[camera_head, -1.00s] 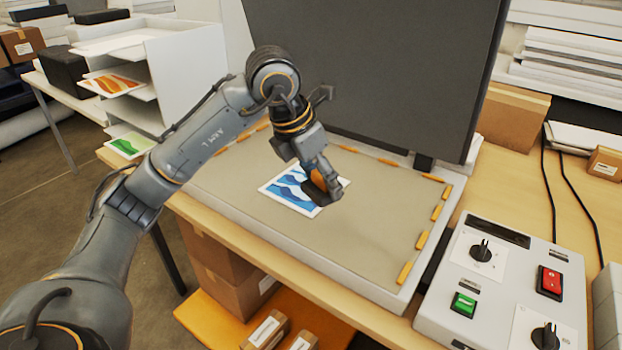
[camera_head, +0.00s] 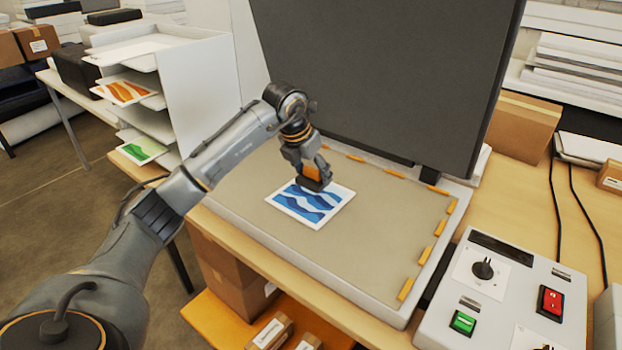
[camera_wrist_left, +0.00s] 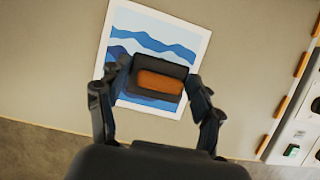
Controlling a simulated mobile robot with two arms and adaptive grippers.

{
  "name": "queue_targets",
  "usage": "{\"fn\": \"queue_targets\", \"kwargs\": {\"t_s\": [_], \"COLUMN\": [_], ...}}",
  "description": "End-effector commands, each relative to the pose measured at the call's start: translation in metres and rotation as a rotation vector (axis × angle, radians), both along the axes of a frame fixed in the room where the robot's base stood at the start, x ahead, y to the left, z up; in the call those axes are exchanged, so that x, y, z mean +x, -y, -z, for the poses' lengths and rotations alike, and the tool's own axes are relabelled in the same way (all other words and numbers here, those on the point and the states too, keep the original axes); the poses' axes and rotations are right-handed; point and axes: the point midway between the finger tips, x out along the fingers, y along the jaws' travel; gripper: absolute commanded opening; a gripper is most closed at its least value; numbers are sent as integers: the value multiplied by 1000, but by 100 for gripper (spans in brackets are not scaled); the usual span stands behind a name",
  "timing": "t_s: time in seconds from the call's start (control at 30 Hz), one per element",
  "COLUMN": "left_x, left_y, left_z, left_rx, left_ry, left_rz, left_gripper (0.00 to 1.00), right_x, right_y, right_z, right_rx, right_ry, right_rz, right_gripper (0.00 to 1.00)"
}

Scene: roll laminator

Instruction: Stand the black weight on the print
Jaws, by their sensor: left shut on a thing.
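The print (camera_head: 305,206), a white-bordered sheet with blue and white waves, lies flat on the press's grey-beige bed. The black weight (camera_head: 316,185), with an orange part on top, is between the fingers of my left gripper (camera_head: 314,174), which is shut on it. In the head view the weight overlaps the print's far edge. In the left wrist view the weight (camera_wrist_left: 158,83) appears in front of the print (camera_wrist_left: 160,37). I cannot tell whether it touches the print or hangs just above it. My right gripper is in neither view.
The press's dark raised lid (camera_head: 390,80) stands behind the bed (camera_head: 385,220), with orange strips along the bed's edges. A control box (camera_head: 500,290) with red and green switches is at the right. A white shelf rack (camera_head: 205,80) with other prints stands at the left.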

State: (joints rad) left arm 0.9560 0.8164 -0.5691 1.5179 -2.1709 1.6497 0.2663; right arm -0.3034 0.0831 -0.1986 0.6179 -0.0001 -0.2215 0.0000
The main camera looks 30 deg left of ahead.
Motion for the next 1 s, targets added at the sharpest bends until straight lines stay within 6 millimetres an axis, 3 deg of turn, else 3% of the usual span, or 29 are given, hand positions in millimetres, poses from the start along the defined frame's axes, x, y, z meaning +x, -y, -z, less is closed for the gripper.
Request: {"fn": "queue_targets", "kwargs": {"t_s": [0.23,0.5,0.87,0.9,1.0], "left_x": [11,12,12,12,12], "left_y": [-9,-10,-10,-10,-10], "left_z": [15,46,51,51,51], "left_rx": [-3,-3,-2,-2,-2], "left_ry": [2,2,5,1,1], "left_rz": [-1,1,2,2,2], "left_gripper": [10,10,10,74,88], "right_x": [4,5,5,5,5], "right_y": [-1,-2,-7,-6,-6], "right_z": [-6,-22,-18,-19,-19], "right_rx": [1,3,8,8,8], "right_ry": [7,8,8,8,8], "right_rz": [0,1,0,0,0], "right_gripper": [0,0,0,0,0]}}
